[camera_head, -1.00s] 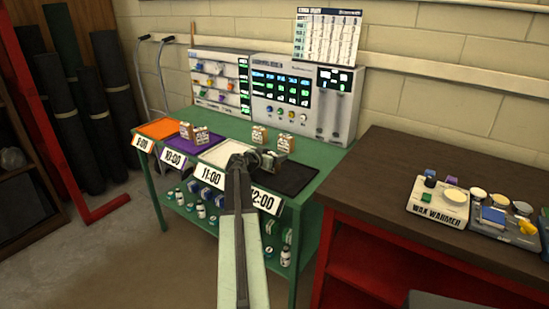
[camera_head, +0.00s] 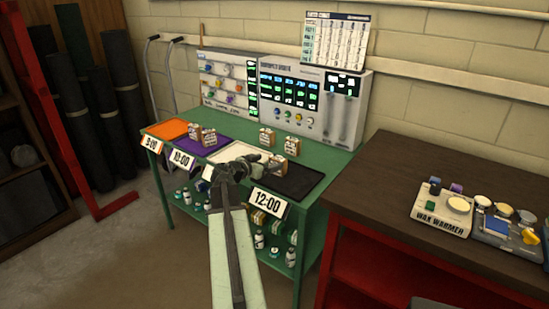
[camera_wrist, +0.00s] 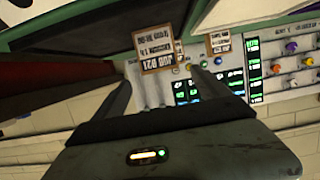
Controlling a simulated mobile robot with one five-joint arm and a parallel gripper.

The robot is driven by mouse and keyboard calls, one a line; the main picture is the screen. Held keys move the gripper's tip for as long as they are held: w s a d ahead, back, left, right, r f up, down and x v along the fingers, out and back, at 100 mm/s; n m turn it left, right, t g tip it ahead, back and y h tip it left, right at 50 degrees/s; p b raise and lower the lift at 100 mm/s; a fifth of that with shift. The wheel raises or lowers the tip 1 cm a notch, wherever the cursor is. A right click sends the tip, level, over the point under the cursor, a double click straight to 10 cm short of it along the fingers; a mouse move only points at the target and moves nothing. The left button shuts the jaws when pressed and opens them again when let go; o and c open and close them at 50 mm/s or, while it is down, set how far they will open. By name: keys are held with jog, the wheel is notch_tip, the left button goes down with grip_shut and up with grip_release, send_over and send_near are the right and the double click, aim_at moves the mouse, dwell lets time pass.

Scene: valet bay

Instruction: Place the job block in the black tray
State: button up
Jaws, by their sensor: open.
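The black tray (camera_head: 303,181) lies at the right end of the green table, behind the 12:00 card. Several small cardboard-brown job blocks with white labels stand on the table. Two stand at the back, one at centre (camera_head: 266,137) and one to its right (camera_head: 291,146), behind the black tray. Two more (camera_head: 202,135) stand by the purple tray. My gripper (camera_head: 268,163) is open above the white and black trays' front area. In the wrist view, a block labelled JOB (camera_wrist: 160,48) shows beyond and between my open fingertips (camera_wrist: 160,77); another block (camera_wrist: 218,42) is beside it.
A white tray (camera_head: 232,152), a purple tray (camera_head: 218,143) and an orange tray (camera_head: 167,129) fill the table to the left. A grey panel (camera_head: 312,98) stands behind. A brown bench with a wax warmer (camera_head: 440,208) is at right. Bottles stand on the lower shelf.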

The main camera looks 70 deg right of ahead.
jog(key=shift+w+a+r, duration=0.15)
jog(key=shift+a+r, duration=0.05)
jog(key=shift+a, duration=0.4)
jog(key=w+a+f+n+t+y, duration=0.2)
jog(key=w+a+f+n, duration=0.15)
jog(key=w+a, duration=0.6)
jog(key=w+a+f+n+t+y, duration=0.1)
jog(key=w+a+f+n+y, duration=0.35)
jog(key=a, duration=0.75)
jog(key=w+a+f+n+t, duration=0.2)
jog(key=w+a+f, duration=0.2)
jog(key=w+a, duration=0.6)
jog(key=a+f+n+y, duration=0.1)
jog(key=a+n+y, duration=0.1)
jog(key=a, duration=1.1)
jog(key=a+f+n+y, duration=0.2)
jog(key=a+n, duration=0.3)
jog(key=a, duration=0.8)
jog(key=a+f+n+g+y, duration=0.1)
jog(key=a+f+n+y, duration=0.1)
jog(key=a, duration=1.1)
jog(key=shift+a+n+y, duration=0.15)
jog(key=shift+n+y, duration=0.7)
jog(key=shift+n, duration=0.15)
